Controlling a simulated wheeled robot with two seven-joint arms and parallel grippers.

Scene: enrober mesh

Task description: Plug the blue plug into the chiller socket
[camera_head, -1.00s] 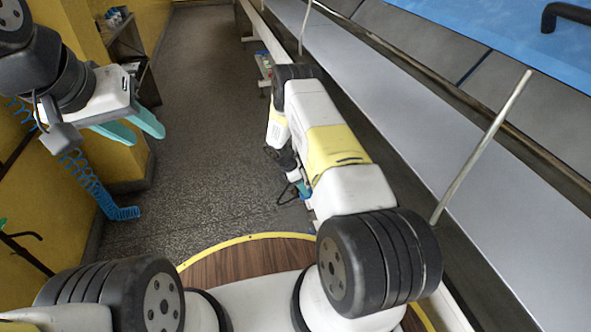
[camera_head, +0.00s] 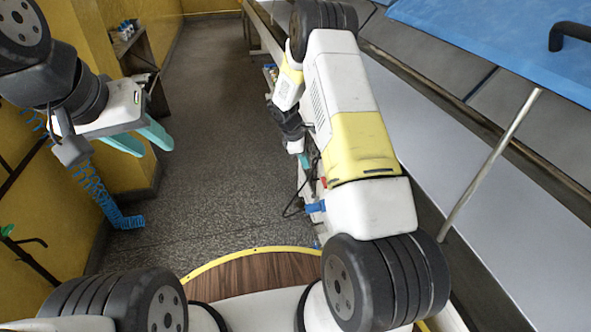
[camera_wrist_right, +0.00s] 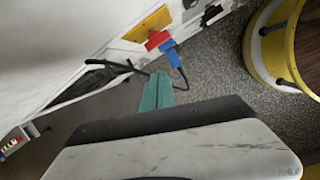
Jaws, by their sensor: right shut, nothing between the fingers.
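The blue plug (camera_wrist_right: 169,47) is in the right wrist view, against a red socket-like part (camera_wrist_right: 157,40) on the white side panel. Its dark cable hangs down from it. I cannot tell whether the plug is fully seated. In the head view the blue plug (camera_head: 315,207) shows just below the red part (camera_head: 323,182), beside my right arm. My right gripper (camera_wrist_right: 157,92) is shut and empty, its teal fingers together and apart from the plug; in the head view it is small (camera_head: 303,159) and partly hidden. My left gripper (camera_head: 141,140) is open and empty at the left.
A yellow plate (camera_wrist_right: 148,23) is on the panel above the red part. A black cable (camera_wrist_right: 110,65) loops along the panel near my right fingers. The long conveyor (camera_head: 440,145) runs along the right. The grey floor (camera_head: 215,120) between the arms is clear.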

